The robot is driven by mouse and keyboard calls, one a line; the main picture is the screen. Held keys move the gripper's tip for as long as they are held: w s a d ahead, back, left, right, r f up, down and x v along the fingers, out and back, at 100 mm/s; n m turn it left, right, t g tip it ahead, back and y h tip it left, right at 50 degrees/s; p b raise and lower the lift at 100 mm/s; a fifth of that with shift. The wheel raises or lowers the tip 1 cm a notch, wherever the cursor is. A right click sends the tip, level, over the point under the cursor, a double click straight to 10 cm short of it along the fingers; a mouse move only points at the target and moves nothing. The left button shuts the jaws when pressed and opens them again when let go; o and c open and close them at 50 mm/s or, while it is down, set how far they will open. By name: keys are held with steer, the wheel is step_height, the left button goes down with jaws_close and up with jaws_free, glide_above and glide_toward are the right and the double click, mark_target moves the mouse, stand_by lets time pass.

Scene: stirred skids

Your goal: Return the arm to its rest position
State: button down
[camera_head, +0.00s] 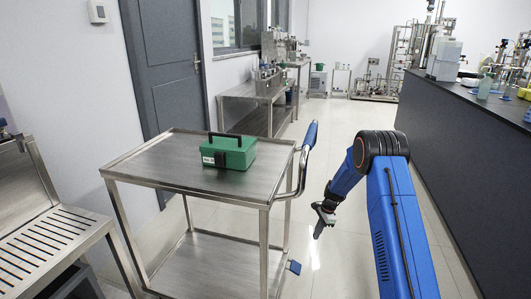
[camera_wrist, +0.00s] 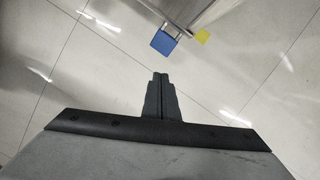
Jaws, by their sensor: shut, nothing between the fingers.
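My gripper (camera_head: 320,222) hangs at the end of my blue arm, to the right of a steel cart, and points down over the floor. In the wrist view my gripper (camera_wrist: 161,76) has its dark fingers together with nothing between them.
The steel cart (camera_head: 165,183) carries a green case (camera_head: 229,151) with a black handle. The cart's blue-gripped push handle (camera_head: 308,137) is close to my forearm. A blue cart foot part (camera_wrist: 164,42) lies near my fingertips in the wrist view. A dark counter (camera_head: 460,140) runs along the right.

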steer(key=s+r+n+t, duration=0.1)
steer(key=s+r+n, duration=0.2)
steer(key=s+r, duration=0.65)
steer(key=s+a+r+n+h, duration=0.15)
steer(key=s+r, duration=0.35)
steer(key=r, duration=0.9)
steer(key=s+r+n+t, duration=0.1)
steer(key=s+r+n, duration=0.2)
steer(key=s+r, duration=0.6)
steer(key=s+r+n+t, duration=0.1)
steer(key=s+r+n, duration=0.1)
steer(key=s+r, duration=0.45)
steer(key=s+r+n, duration=0.3)
steer(key=s+r, duration=0.1)
steer(key=s, duration=0.5)
steer(key=s+d+f+n+t+h, duration=0.1)
steer(key=s+n+t, duration=0.1)
steer(key=s, duration=1.6)
steer(key=shift+d+f+n, duration=0.2)
steer(key=shift+d+n, duration=0.15)
steer(key=shift+n, duration=0.5)
steer(key=shift+s, duration=0.1)
